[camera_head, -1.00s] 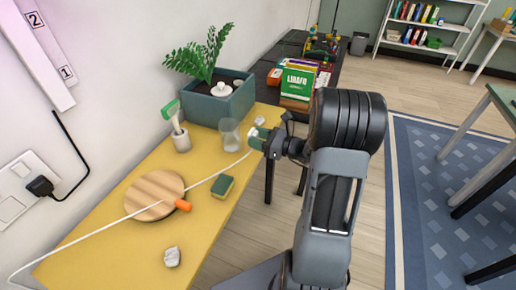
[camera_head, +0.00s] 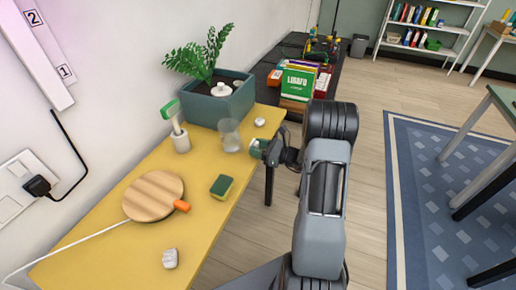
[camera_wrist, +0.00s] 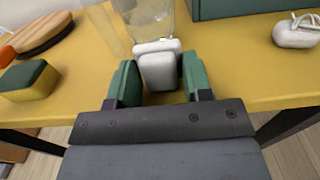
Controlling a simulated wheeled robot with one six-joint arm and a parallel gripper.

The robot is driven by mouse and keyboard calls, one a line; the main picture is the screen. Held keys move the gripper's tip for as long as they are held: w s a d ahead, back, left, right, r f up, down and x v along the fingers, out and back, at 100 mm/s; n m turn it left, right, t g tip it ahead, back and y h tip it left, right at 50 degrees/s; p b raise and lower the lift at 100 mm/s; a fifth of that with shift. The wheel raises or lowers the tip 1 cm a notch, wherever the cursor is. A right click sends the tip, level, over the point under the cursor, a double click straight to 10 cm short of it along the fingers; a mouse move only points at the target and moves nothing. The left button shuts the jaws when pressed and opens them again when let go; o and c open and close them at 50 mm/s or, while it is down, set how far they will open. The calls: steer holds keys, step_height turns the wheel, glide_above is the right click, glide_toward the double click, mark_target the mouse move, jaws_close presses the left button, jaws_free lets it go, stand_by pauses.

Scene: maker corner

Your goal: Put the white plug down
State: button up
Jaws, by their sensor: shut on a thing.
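My gripper (camera_head: 258,149) is at the right edge of the yellow table in the head view, beside the clear glass. In the wrist view my gripper (camera_wrist: 158,80) has its green jaws on either side of the white plug (camera_wrist: 159,66), shut on it. The plug is a small rounded white block in front of the glass. In the head view the jaws mostly hide it. I cannot tell whether it touches the yellow table (camera_head: 100,240). A white cable (camera_head: 80,240) runs from the lower left to the round board; its link to the plug is not visible.
A clear glass (camera_head: 230,136) stands close to my gripper. Another white item (camera_head: 260,121) with a cord in the wrist view lies near the teal planter (camera_head: 215,105). A sponge (camera_head: 221,186), round wooden board (camera_head: 153,196) and crumpled white item (camera_head: 170,258) lie toward the front.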

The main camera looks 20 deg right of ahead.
steer(key=shift+f, duration=0.15)
steer(key=o, duration=1.2)
